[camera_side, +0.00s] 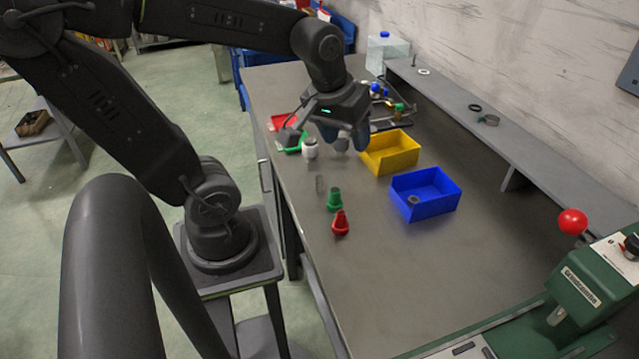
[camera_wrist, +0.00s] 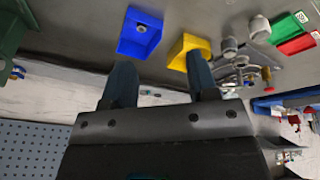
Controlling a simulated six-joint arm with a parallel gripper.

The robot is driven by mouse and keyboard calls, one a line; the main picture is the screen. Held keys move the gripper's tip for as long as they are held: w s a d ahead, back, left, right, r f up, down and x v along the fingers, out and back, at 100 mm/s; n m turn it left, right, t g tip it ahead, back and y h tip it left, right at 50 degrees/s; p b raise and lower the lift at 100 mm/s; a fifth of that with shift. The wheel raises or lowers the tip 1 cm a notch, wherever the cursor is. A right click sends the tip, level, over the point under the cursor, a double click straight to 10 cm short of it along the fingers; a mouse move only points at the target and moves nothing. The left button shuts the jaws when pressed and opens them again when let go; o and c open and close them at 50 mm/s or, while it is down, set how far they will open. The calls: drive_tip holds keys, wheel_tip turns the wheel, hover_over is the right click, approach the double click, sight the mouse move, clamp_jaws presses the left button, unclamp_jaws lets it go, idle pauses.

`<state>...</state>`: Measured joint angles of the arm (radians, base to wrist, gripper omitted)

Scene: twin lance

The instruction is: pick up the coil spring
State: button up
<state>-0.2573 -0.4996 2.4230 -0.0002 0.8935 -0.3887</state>
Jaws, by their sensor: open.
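A small, slim grey upright cylinder (camera_side: 320,184) stands on the bench left of the green cone-shaped part; it looks like the coil spring, but its turns are too small to make out. I cannot pick it out in the wrist view. My gripper (camera_side: 345,134) hangs above the bench, behind this cylinder and near the yellow bin. Its two dark blue fingers also show in the wrist view (camera_wrist: 158,74), spread apart with nothing between them.
A green part (camera_side: 334,199) and a red part (camera_side: 341,223) stand close to the grey cylinder. A blue bin (camera_side: 441,208) holds a small ring-like piece. A yellow bin (camera_side: 397,160) and a white part (camera_side: 310,149) are near my gripper. The front bench is clear.

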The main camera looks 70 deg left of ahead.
drive_tip(key=w+a+f+n+g, duration=0.1)
drive_tip(key=a+f+n+g, duration=0.1)
drive_tip(key=a+f+n, duration=0.4)
drive_tip(key=n+g+h, duration=0.1)
drive_tip(key=n+g, duration=0.1)
drive_tip(key=n, duration=0.6)
hover_over(319, 177)
wheel_tip(319, 177, down, 2)
drive_tip(key=shift+n, duration=0.3)
drive_tip(key=f, duration=0.8)
drive_tip(key=shift+a, duration=0.25)
drive_tip(key=shift+d+f, duration=0.15)
drive_tip(key=shift+f, duration=1.35)
drive_tip(key=shift+d+f, duration=0.15)
drive_tip(key=shift+f, duration=1.3)
drive_tip(key=c, duration=1)
